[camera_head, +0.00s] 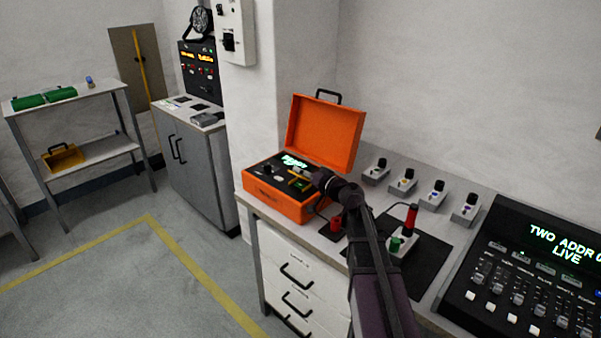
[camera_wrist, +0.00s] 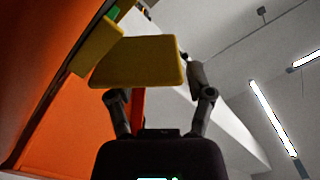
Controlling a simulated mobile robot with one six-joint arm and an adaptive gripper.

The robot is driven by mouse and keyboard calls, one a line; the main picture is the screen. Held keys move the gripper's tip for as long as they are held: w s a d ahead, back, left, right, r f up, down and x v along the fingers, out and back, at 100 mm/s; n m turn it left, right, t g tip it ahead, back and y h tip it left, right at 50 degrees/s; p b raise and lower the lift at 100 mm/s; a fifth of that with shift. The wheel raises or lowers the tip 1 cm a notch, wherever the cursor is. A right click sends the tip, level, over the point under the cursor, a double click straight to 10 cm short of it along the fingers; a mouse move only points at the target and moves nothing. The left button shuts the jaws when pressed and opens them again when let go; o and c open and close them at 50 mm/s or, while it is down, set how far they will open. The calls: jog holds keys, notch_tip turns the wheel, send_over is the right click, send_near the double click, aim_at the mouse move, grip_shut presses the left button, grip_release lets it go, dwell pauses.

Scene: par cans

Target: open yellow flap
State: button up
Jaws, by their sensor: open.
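The yellow flap (camera_wrist: 138,62) fills the upper middle of the wrist view, a broad plate in front of my gripper (camera_wrist: 146,78). My gripper is open. One finger shows at the flap's right edge; the left fingertip is hidden behind the flap, so I cannot tell whether they touch. In the head view, my gripper (camera_head: 309,178) reaches over the open orange case (camera_head: 277,205), beside a small yellow piece (camera_head: 299,185) on its dark panel. My wrist partly hides that area, and the flap's angle is unclear there.
The case's raised orange lid (camera_head: 325,132) stands behind my gripper. Several small grey boxes line the back, and a black console (camera_head: 530,270) is at right.

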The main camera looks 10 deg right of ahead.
jog(key=shift+w+a, duration=0.15)
jog(key=shift+w, duration=0.1)
